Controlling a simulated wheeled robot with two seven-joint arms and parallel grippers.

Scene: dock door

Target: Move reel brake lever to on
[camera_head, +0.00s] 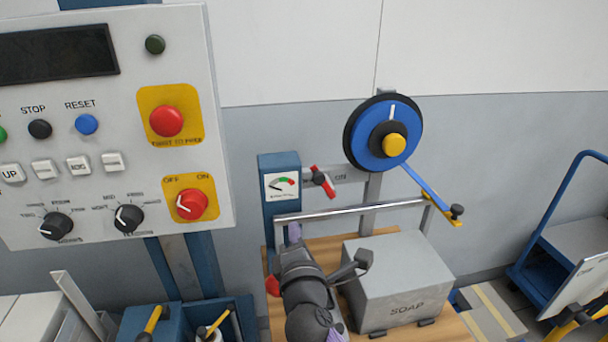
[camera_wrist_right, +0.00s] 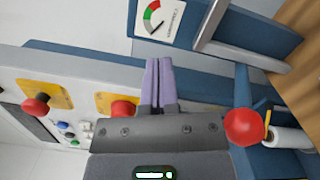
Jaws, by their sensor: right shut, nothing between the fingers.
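A blue reel (camera_head: 378,155) with a black rim and yellow hub stands upright against the wall at the upper right. A blue arm (camera_head: 424,187) slants down to the right from it and ends in a black knob (camera_head: 457,211) beside a small yellow plate. I cannot read any on or off mark there. My right gripper (camera_head: 294,232) is low in the middle, left of the reel and well apart from the knob. Its purple fingers are together and empty, also in the right wrist view (camera_wrist_right: 160,65). My left gripper is not in view.
A control panel (camera_head: 110,185) with buttons and knobs fills the left. A red-handled valve (camera_head: 322,181) and metal rail (camera_head: 345,210) are near my right gripper. A grey soap box (camera_head: 400,285) stands below the reel. A red ball (camera_wrist_right: 245,127) is close by.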

